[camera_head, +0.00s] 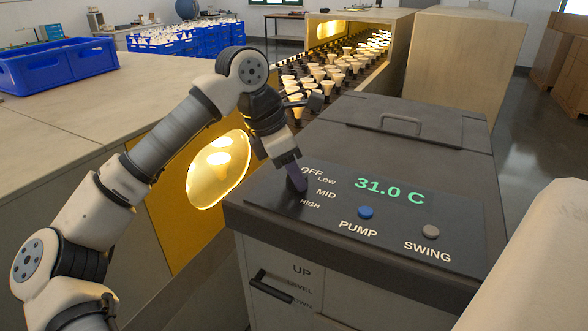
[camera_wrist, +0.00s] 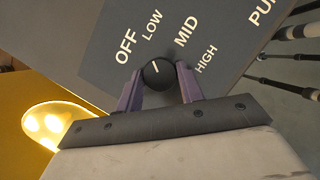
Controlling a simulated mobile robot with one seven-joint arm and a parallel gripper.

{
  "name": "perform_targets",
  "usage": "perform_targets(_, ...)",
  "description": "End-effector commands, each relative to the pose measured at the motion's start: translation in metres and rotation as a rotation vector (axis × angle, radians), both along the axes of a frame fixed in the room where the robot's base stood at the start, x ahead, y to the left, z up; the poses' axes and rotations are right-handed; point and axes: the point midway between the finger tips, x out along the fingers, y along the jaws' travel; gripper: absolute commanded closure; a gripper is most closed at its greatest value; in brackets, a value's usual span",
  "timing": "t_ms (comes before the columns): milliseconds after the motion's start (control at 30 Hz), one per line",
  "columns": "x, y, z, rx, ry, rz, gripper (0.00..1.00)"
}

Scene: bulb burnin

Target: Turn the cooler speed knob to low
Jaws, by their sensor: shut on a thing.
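The cooler (camera_head: 400,170) has a dark control panel with a round black speed knob (camera_wrist: 158,78), ringed by the labels OFF, LOW, MID and HIGH. My gripper (camera_wrist: 159,73) is shut on the knob, with one purple finger on each side of it. In the wrist view, the knob's short white mark points up, roughly toward LOW; its exact angle is hard to tell. In the head view my gripper (camera_head: 297,180) reaches down onto the panel's left end, and its fingers mostly hide the knob.
The panel also has a green 31.0 C readout (camera_head: 389,190), a blue PUMP button (camera_head: 366,212) and a grey SWING button (camera_head: 430,231). A lever handle (camera_head: 270,287) marked UP, LEVEL and DOWN is on the cooler's front. A bulb conveyor (camera_head: 345,70) runs behind my arm.

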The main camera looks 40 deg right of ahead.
Motion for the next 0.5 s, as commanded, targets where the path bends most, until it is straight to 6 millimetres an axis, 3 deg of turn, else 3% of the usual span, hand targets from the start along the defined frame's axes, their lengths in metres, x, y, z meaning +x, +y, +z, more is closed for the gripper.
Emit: perform_targets(500,0.0015,-0.0008,0.0013,-0.002,-0.002,-0.157,0.85)
